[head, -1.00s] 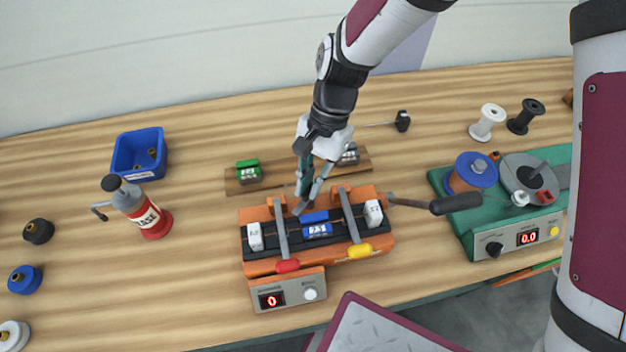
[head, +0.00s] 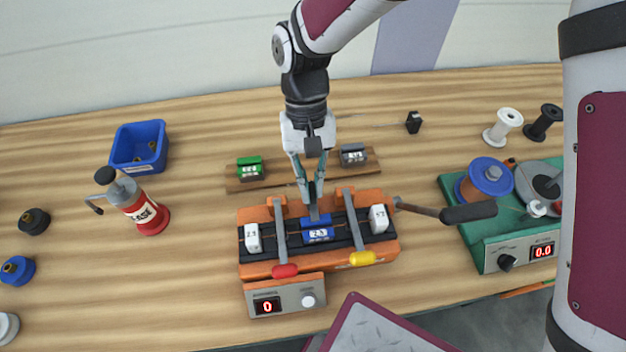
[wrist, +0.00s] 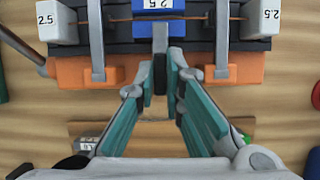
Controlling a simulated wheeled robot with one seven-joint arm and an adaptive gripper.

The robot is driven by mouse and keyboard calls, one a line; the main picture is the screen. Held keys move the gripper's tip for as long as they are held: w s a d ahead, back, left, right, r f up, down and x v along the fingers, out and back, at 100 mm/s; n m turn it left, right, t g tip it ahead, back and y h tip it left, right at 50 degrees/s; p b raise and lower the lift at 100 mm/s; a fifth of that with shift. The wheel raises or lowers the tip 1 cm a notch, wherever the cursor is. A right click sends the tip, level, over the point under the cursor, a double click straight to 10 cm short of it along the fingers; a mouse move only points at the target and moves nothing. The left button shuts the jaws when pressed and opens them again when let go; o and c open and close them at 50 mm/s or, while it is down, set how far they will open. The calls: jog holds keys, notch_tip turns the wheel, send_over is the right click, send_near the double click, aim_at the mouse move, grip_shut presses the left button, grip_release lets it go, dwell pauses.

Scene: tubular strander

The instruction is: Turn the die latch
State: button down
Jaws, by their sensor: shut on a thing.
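The orange fixture (head: 247,267) stands on the bench with a blue die block (head: 318,235) marked 2.5 at its middle, also in the wrist view (wrist: 150,17). The die latch (wrist: 160,40) is a narrow grey lever at the die's back edge; in the head view only its end (head: 314,214) shows. My gripper (head: 313,198) comes down from behind the fixture. In the wrist view its fingertips (wrist: 161,80) are closed around the outer end of the latch, which hides part of it.
Two grey clamp arms with a red handle (head: 285,271) and a yellow handle (head: 362,258) flank the die. A long black-handled lever (head: 468,212) sticks out right. Behind lies a wooden rack with a green die (head: 249,168) and a grey die (head: 353,155). A grease can (head: 140,205) stands left.

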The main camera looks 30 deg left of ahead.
jog(key=shift+n, duration=0.3)
jog(key=c, duration=1.7)
grip_release()
jog(key=shift+r, duration=0.15)
jog(key=v, duration=1.1)
jog(key=shift+w+a+r, duration=0.15)
jog(key=shift+a+r, duration=0.05)
jog(key=shift+r, duration=0.15)
